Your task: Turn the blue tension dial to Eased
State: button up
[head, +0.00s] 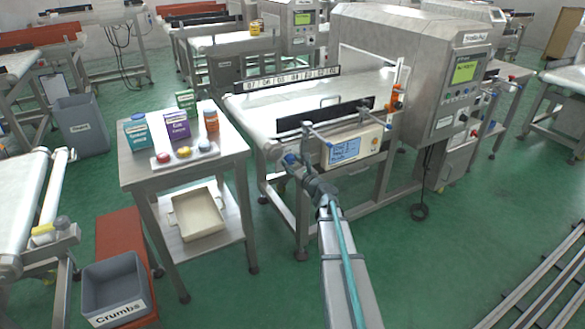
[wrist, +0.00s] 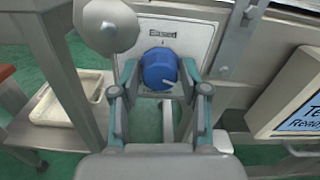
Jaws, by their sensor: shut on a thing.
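The blue tension dial (wrist: 158,66) sits on a pale plate (wrist: 202,32) at the conveyor's end, in the middle of the wrist view. A label above it (wrist: 161,33) appears to read "Eased". A small pale mark shows low on the dial's right side; which setting it points to I cannot tell. My gripper (wrist: 159,72) has one finger on each side of the dial and is shut on it. In the head view my gripper (head: 297,168) is at the near left corner of the conveyor, and the dial is mostly hidden by it.
A rounded grey roller end (wrist: 106,26) is just above left of the dial. A steel table (head: 140,172) with boxes stands left.

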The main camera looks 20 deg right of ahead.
jog(key=n+b, duration=0.3)
jog(key=b, duration=0.1)
jog(key=n+b, duration=0.2)
jog(key=b, duration=0.1)
jog(key=shift+f+n, duration=0.3)
jog(key=n+b, duration=0.5)
jog(key=b, duration=0.1)
jog(key=n+b, duration=0.6)
jog(key=b, duration=0.1)
jog(key=shift+n, duration=0.4)
jog(key=n+b, duration=0.4)
jog(key=b, duration=0.1)
jog(key=shift+r, duration=0.25)
jog(key=shift+n, duration=0.4)
jog(key=o, duration=1.1)
jog(key=shift+o, duration=0.2)
jog(key=s, duration=1.2)
jog(key=shift+d, duration=0.4)
